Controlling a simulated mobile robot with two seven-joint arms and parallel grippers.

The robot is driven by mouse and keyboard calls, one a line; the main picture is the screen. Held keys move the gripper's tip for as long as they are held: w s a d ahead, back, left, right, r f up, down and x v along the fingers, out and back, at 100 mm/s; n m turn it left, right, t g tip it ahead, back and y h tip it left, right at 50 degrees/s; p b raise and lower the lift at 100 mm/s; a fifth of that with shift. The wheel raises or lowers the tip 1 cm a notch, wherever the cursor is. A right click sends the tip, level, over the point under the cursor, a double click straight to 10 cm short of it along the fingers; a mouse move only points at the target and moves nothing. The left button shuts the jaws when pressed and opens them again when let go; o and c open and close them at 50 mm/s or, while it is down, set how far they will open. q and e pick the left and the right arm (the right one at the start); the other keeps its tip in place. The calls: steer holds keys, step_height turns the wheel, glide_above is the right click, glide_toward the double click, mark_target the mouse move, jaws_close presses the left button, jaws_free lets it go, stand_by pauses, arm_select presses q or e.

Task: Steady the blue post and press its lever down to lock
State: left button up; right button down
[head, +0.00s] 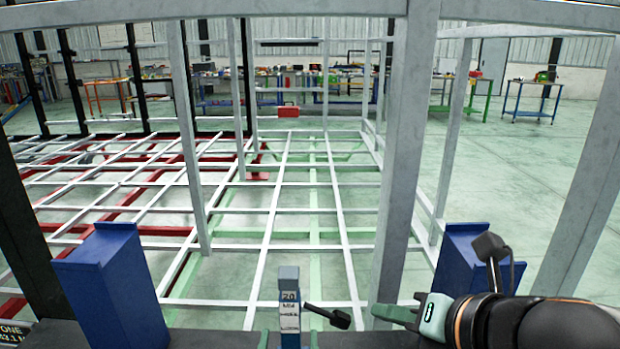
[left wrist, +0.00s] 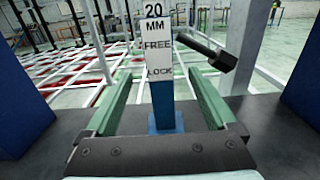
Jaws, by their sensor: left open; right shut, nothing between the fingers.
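The blue post (head: 289,335) stands upright at the front centre, with a white label marked 20 MM, FREE and LOCK in the left wrist view (left wrist: 158,55). Its black lever (head: 329,316) sticks out to the right, sloping slightly down to its thick end; it also shows in the left wrist view (left wrist: 208,52). My left gripper (head: 288,342) is open, one green finger on each side of the post, with visible gaps; the fingers show clearly in the left wrist view (left wrist: 158,92). My right gripper (head: 384,312) is shut and empty, just right of the lever's end, apart from it.
Two larger blue blocks stand either side, one left (head: 113,286) and one right (head: 466,262), the right one with a black lever (head: 492,250). A grey upright (head: 402,160) rises behind my right gripper. The chassis frame (head: 270,215) spreads behind.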

mark_target(288, 287)
arm_select(q)
steer(key=shift+s, duration=0.1)
steer(key=shift+o, duration=0.8)
step_height(288, 287, up, 10)
steer(key=shift+s, duration=0.1)
stand_by(0.4)
